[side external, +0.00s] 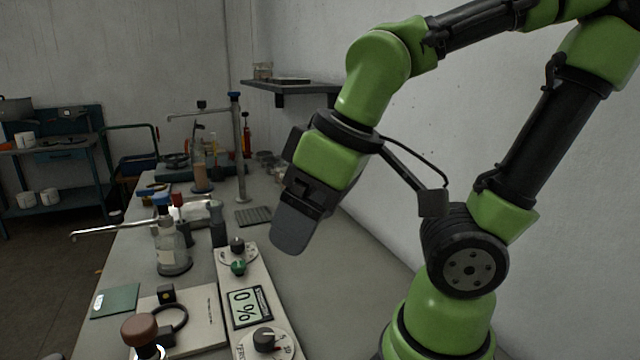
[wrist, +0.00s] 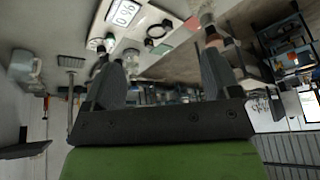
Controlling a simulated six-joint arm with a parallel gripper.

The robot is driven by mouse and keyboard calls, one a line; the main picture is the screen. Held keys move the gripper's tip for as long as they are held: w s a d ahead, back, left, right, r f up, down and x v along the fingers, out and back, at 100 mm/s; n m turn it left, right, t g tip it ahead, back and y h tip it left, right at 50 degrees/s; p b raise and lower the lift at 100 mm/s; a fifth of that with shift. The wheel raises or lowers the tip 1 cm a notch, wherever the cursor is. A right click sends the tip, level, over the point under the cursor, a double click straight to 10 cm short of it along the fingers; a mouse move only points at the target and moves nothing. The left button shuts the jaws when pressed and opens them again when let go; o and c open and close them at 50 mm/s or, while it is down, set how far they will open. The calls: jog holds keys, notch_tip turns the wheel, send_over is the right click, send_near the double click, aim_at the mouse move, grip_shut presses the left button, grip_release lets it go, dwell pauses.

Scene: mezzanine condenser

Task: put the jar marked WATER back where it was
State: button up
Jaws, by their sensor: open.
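No label reading WATER can be made out in either view. A clear, greyish jar-like vessel (wrist: 25,66) shows at the left edge of the wrist view; I cannot read any mark on it. In the side view a glass flask (side external: 173,254) with a blue top and pale label stands on the bench, left of the control panel; its label is not legible. My gripper (side external: 292,238) hangs tilted down above the bench, right of the panel. In the wrist view my gripper (wrist: 163,80) has its fingers wide apart with nothing between them.
The control panel (side external: 238,308) reads 0 %. A metal stand (side external: 239,150) rises farther back, near a wall shelf (side external: 292,88). A green booklet (side external: 115,301) lies at the left edge.

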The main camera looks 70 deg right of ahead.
jog(key=r+m+t, duration=0.1)
jog(key=m, duration=0.1)
jog(key=s+r+m+t+y, duration=0.1)
jog(key=r+m, duration=0.1)
jog(key=shift+s+d+r+m, duration=0.1)
jog(key=shift+d+r+m, duration=0.05)
jog(key=shift+r+m, duration=0.15)
dwell(0.9)
